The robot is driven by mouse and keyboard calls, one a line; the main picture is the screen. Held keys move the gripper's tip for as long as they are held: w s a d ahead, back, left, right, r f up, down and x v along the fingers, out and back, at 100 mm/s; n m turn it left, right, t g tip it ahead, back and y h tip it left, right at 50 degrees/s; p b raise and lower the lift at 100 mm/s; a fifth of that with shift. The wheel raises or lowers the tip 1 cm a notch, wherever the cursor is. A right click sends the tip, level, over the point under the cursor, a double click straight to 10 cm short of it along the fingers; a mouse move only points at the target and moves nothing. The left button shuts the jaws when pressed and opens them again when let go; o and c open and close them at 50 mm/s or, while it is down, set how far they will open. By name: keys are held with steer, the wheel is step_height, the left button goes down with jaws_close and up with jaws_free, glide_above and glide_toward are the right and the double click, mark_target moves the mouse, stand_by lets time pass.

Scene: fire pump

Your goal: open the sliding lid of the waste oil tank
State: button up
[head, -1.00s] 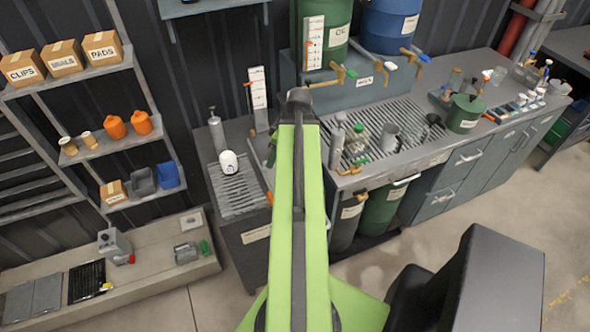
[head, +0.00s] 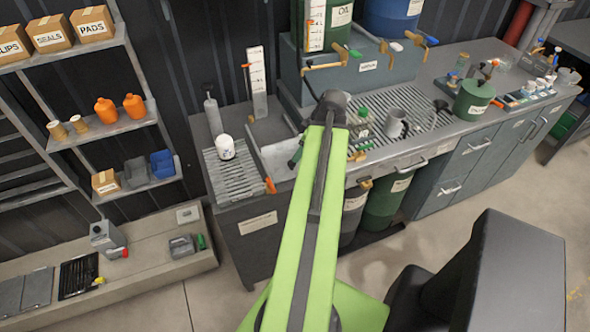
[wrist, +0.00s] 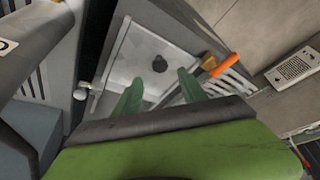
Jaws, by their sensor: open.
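The waste oil tank appears to be the grey cabinet (head: 258,250) with a label on its front, left of the main bench. A pale metal plate, apparently its sliding lid (head: 272,160), lies on top beside a slatted grate. In the wrist view the lid (wrist: 135,60) has a dark round knob (wrist: 160,65) and looks shut. My gripper (wrist: 160,90) is open, its two green fingers apart and empty. The knob shows beyond the gap between the fingertips; I see no contact. In the head view my arm hides most of the gripper.
An orange-handled tool (wrist: 222,66) lies beside the lid, near the grate (head: 236,175). A white jar (head: 225,147) stands on the grate. A grey bottle (head: 213,115) and a white gauge board (head: 257,82) stand behind. Taps and jugs crowd the bench on the right.

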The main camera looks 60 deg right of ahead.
mark_target(292, 163)
steer(key=b+x, duration=0.5)
steer(key=x, duration=0.2)
steer(key=shift+r, duration=0.1)
steer(key=shift+c, duration=0.3)
jaws_close()
stand_by(0.8)
